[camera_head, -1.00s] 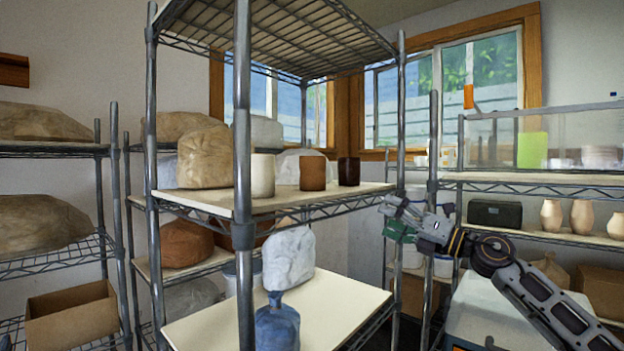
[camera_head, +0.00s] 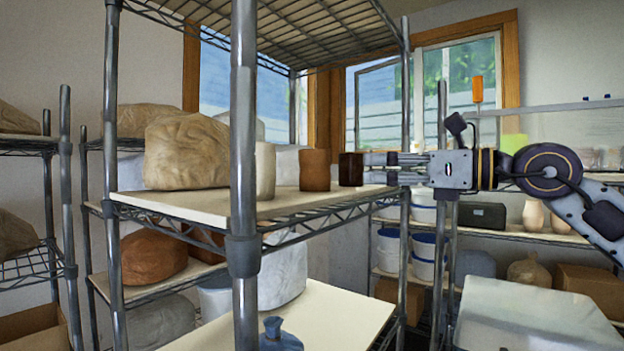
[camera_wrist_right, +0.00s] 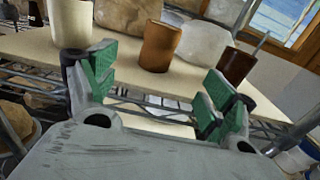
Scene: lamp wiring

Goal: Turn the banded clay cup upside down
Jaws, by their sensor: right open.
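A reddish-brown clay cup (camera_head: 313,170) stands on the middle shelf between a cream cup (camera_head: 265,170) and a dark brown cup (camera_head: 350,169). I cannot make out a clear band on any of them. My right gripper (camera_head: 368,168) is raised to cup height, pointing left, its tips beside the dark cup in the picture. In the right wrist view my open, empty right gripper (camera_wrist_right: 162,85) has green pads. The clay cup (camera_wrist_right: 160,46) shows ahead between the fingers, apart from them; the dark cup (camera_wrist_right: 237,65) is behind the right finger. My left gripper is out of view.
A thick grey shelf post (camera_head: 243,150) stands in front of the shelf, left of the cups. A wrapped tan clay block (camera_head: 187,152) fills the shelf's left part. The rack's upper wire shelf (camera_head: 285,30) hangs above.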

